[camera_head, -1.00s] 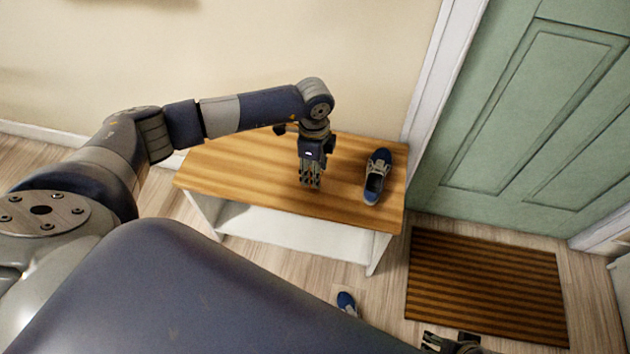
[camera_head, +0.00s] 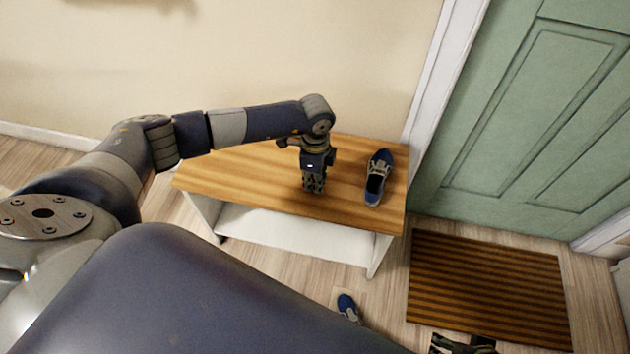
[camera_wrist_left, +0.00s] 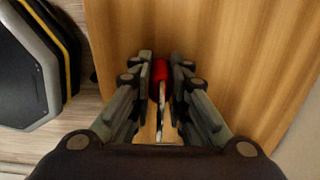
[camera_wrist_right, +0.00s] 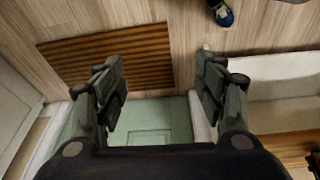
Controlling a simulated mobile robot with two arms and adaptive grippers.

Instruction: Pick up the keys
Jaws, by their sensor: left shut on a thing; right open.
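The keys (camera_wrist_left: 160,75) show in the left wrist view as a red piece with a pale metal part below it, between the fingers of my left gripper (camera_wrist_left: 161,85). The left gripper is shut on them, at the wooden top of the bench (camera_head: 235,172). In the head view this gripper (camera_head: 314,188) points down at the bench top, and the keys are hidden there. My right gripper (camera_wrist_right: 160,85) is open and empty, away from the bench; only part of it shows at the bottom edge of the head view (camera_head: 463,343).
A blue shoe (camera_head: 378,177) stands on the bench, right of my left gripper. Another blue shoe (camera_head: 347,306) lies on the floor in front. A striped brown doormat (camera_head: 488,290) lies before the green door (camera_head: 530,110). The left part of the bench top is clear.

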